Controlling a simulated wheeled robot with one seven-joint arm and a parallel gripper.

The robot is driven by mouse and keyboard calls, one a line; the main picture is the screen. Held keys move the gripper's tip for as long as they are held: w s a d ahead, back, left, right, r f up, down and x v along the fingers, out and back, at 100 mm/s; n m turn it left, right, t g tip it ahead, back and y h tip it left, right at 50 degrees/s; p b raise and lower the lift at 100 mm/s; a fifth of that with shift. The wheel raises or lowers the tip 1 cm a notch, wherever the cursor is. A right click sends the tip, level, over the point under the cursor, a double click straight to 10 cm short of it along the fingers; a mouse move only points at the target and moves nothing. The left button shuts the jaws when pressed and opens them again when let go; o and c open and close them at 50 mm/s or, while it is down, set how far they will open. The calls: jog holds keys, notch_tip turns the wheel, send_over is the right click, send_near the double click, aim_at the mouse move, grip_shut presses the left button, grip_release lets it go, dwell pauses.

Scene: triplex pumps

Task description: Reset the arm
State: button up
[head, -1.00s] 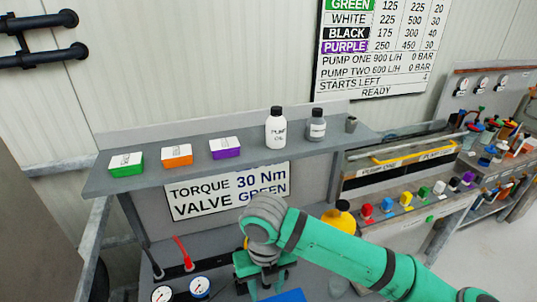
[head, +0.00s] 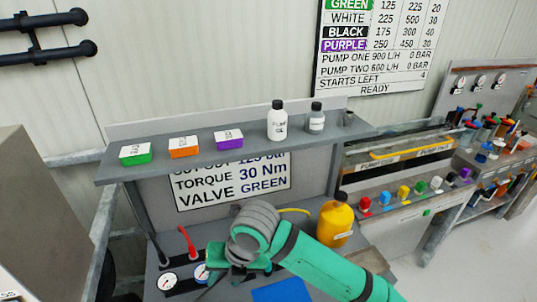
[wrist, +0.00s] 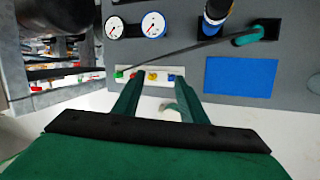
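My green arm reaches in from the lower right in the head view and bends at a grey ribbed joint. My gripper (wrist: 156,88) shows in the wrist view as two dark green fingers, spread apart with nothing held between them. They point toward a white strip with small green, red, yellow and blue pieces (wrist: 150,77). I cannot tell the height of the fingers above the bench. In the head view the fingers are mostly hidden by my arm, above the bench near the pressure gauges (head: 184,277).
A blue mat (head: 281,291) and a yellow bottle (head: 336,223) are on the bench near my arm. The shelf (head: 235,156) above holds green, orange and purple boxes and several small containers. A thin dark rod (wrist: 195,47) crosses the wrist view. A grey cabinet (head: 40,220) stands at left.

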jog(key=w+a+r+m+t+y, duration=0.25)
jog(key=a+r+m+y, duration=0.3)
jog(key=a, duration=0.35)
jog(key=w+a+r+m+t+y, duration=0.1)
jog(key=a+r+m+t+y, duration=0.35)
jog(key=a+m, duration=0.3)
jog(key=s+d+f+m+t+h, duration=0.45)
jog(key=d+f+m, duration=0.3)
jog(key=m, duration=0.35)
jog(key=s+d+f+m+t+h, duration=0.4)
jog(key=d+f+m+h, duration=0.25)
jog(key=f+m, duration=0.35)
jog(key=s+d+f+m+h, duration=0.1)
jog(key=s+d+f+m, duration=0.1)
jog(key=s+d, duration=0.4)
jog(key=s+d+f+m+g+h, duration=0.1)
jog(key=s+d, duration=0.6)
jog(key=s, duration=1)
notch_tip(320, 180, down, 2)
jog(key=shift+s+d+f+m+h, duration=0.15)
jog(key=shift+s+m+h, duration=0.15)
jog(key=shift+m+h, duration=0.15)
